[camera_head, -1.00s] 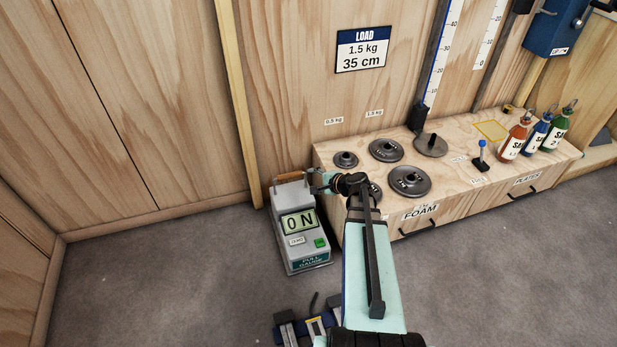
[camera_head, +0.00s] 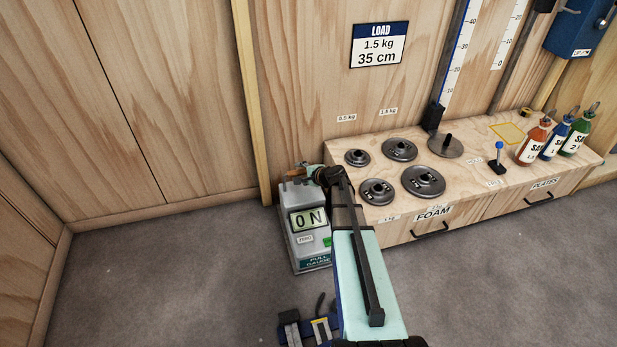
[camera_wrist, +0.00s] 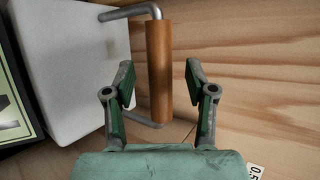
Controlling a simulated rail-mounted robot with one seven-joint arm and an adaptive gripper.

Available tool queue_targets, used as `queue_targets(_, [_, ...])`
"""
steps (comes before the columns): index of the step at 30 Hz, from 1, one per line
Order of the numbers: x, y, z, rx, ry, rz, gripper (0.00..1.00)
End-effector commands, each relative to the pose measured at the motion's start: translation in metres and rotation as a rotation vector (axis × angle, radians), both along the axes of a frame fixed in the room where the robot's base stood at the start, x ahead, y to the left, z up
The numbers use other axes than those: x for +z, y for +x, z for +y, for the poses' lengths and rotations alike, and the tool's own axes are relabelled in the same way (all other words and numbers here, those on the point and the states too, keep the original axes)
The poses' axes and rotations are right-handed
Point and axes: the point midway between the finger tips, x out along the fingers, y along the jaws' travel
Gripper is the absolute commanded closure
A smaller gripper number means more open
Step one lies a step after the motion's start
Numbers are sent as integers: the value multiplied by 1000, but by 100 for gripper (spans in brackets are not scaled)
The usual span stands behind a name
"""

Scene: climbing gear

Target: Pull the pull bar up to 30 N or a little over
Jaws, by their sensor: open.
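The pull gauge (camera_head: 308,259) is a grey box on the floor by the left end of the wooden bench. Its display (camera_head: 308,219) reads 0 N. In the wrist view the pull bar (camera_wrist: 159,70) is a wooden cylinder on a bent grey metal bracket beside the gauge's pale top (camera_wrist: 75,60). My gripper (camera_wrist: 158,82) is open, with one finger on each side of the bar's line. The bar appears between the fingertips; I cannot tell if they are level with it. In the head view my gripper (camera_head: 312,174) largely hides the bar.
The wooden bench (camera_head: 400,222) with several dark weight plates (camera_head: 423,181) stands close to the right of my gripper. Three bottles (camera_head: 534,142) stand at its right end. A load sign (camera_head: 378,46) reads 1.5 kg, 35 cm. The floor to the left (camera_head: 150,270) is clear.

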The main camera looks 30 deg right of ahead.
Motion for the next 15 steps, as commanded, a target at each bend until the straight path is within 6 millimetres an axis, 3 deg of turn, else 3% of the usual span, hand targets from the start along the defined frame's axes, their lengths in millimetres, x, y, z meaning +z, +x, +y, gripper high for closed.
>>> queue_targets(6, [-9,14,3,-1,1,0,44])
queue_targets(15, [-9,15,4,-1,1,0,44])
